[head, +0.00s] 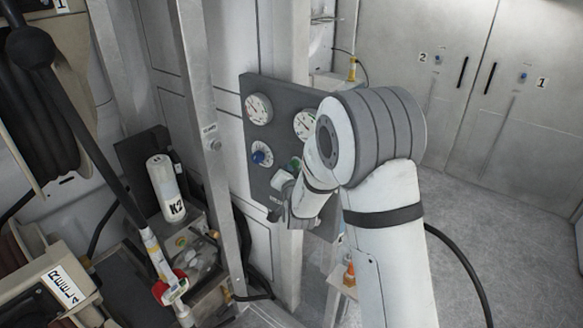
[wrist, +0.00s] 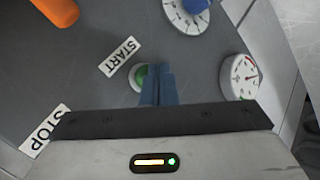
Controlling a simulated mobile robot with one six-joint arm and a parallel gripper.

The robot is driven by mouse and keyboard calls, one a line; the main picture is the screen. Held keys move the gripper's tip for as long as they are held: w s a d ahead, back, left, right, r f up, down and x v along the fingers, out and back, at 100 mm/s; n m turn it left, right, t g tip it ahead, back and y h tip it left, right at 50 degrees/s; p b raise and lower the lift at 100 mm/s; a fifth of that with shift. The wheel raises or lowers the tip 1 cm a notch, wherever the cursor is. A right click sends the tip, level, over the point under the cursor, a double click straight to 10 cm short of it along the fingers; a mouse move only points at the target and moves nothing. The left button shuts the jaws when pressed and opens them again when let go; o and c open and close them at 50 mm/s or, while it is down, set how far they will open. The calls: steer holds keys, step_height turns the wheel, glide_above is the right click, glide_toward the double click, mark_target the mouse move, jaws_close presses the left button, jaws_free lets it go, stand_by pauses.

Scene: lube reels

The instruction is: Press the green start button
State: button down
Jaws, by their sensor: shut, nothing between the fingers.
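The green start button (wrist: 139,77) sits in a pale round collar on a dark grey panel, below a START label (wrist: 120,56) in the wrist view. My gripper (wrist: 158,78) is shut and empty. Its blue fingers overlap the right part of the button in that view. I cannot tell whether the fingertips touch it.
The wrist view shows a STOP label (wrist: 45,131), an orange part (wrist: 58,10), a blue knob (wrist: 194,5) on a dial and a gauge (wrist: 239,76). In the head view, a metal post (head: 217,150) and a white N2 cylinder (head: 166,188) stand left of the panel.

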steer(key=shift+s+a, duration=0.2)
steer(key=shift+s, duration=0.15)
steer(key=s+a+b, duration=0.1)
steer(key=s, duration=0.1)
steer(key=s+a+b, duration=0.1)
steer(key=s+a, duration=0.1)
stand_by(0.4)
stand_by(0.5)
steer(key=s+d+r+n+g, duration=0.1)
steer(key=s+d+g, duration=0.3)
steer(key=s, duration=0.7)
steer(key=s+d+r+n+g+h, duration=0.1)
steer(key=s+d+n+g, duration=0.2)
steer(key=s+d, duration=0.5)
steer(key=s+d+r+n+g+h, duration=0.1)
steer(key=s+d+g, duration=0.5)
steer(key=s, duration=0.8)
steer(key=shift+d+r+n, duration=0.45)
steer(key=shift+d+n, duration=0.05)
